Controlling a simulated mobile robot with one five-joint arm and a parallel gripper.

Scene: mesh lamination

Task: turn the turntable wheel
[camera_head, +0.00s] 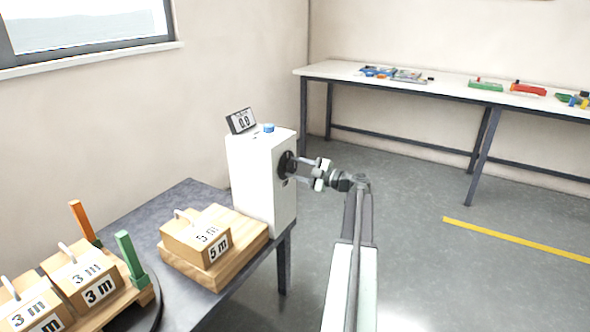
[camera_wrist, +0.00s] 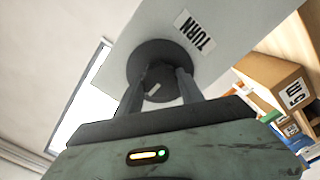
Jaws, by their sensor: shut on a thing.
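The wheel (camera_head: 286,164) is a dark round disc on the right side of a white box (camera_head: 258,185) that stands at the table's corner. In the wrist view the wheel (camera_wrist: 140,58) shows close up, with a "TURN" label (camera_wrist: 194,32) beside it on the white face. My gripper (camera_head: 308,170) is at the wheel, coming from the right. In the wrist view both fingers of my gripper (camera_wrist: 157,88) reach to the disc and are shut on its small central grip (camera_wrist: 152,88). The fingers hide part of the wheel.
The floor right of the table is clear.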

